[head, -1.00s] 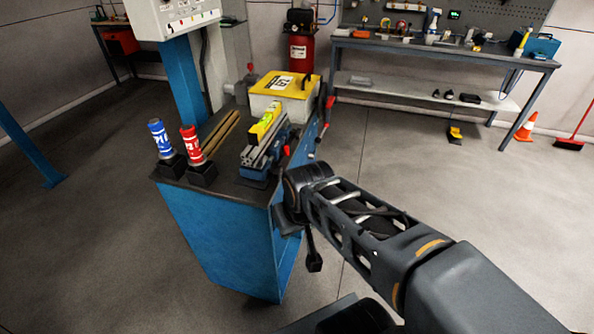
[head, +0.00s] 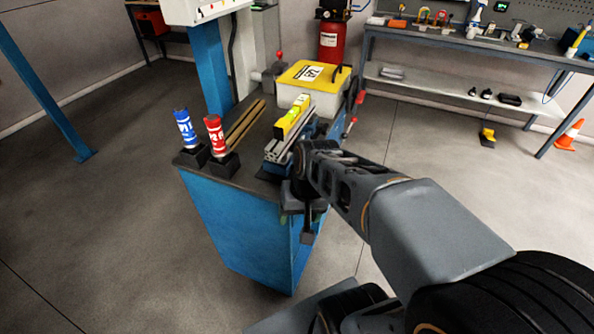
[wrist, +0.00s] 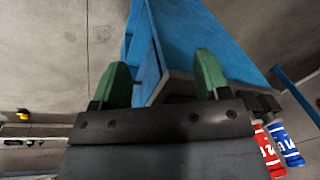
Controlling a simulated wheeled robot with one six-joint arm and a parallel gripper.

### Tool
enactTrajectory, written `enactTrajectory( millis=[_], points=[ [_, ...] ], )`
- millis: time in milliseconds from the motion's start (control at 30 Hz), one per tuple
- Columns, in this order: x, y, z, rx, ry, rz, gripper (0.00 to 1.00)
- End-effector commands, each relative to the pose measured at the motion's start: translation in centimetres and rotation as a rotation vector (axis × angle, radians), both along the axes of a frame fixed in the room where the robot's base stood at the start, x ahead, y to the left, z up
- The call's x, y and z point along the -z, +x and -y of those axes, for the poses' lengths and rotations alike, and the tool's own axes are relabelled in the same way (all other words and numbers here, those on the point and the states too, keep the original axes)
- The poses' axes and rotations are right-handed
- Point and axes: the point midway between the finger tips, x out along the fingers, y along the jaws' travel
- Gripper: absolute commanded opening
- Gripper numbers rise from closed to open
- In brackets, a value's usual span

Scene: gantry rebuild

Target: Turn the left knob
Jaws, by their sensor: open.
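A white control panel box (head: 205,9) on a blue post is cut off by the top edge of the head view. Small coloured marks show along its lower edge, but I cannot make out a left knob. My gripper (wrist: 162,80) shows two green fingers spread apart with nothing between them in the wrist view. Beyond them is the blue side of the workbench (wrist: 180,40). In the head view my arm reaches to the bench's near right corner, and the fingers are mostly hidden there.
The blue workbench (head: 245,232) carries a blue can (head: 184,128), a red can (head: 215,135), a yellow level (head: 292,117) on a metal profile, and a yellow-lidded box (head: 312,80). Another bench (head: 470,52) stands behind.

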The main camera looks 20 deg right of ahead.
Motion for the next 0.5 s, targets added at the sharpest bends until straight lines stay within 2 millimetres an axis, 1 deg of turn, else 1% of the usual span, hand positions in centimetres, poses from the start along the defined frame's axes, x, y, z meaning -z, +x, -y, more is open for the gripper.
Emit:
enactTrajectory(
  millis=[33, 100, 167, 200, 267, 300, 367, 400, 467, 500],
  points=[
    [0.4, 0.2, 0.9, 0.115, 0.08, -0.089, 0.69],
    [1.1, 0.7, 1.6, 0.289, 0.231, -0.211, 0.69],
    [1.5, 1.3, 2.4, 0.44, 0.374, -0.311, 0.69],
    [1.6, 1.9, 3.1, 0.539, 0.475, -0.368, 0.69],
    [1.8, 2.8, 4.2, 0.678, 0.632, -0.443, 0.69],
    [1.9, 3.4, 5.2, 0.766, 0.738, -0.484, 0.69],
    [2.1, 4.4, 6.9, 0.884, 0.895, -0.531, 0.69],
    [2.2, 4.9, 8.1, 0.955, 0.997, -0.555, 0.69],
    [2.4, 5.6, 10.1, 1.049, 1.145, -0.576, 0.69],
    [2.5, 5.9, 11.5, 1.102, 1.236, -0.584, 0.69]
  ],
)
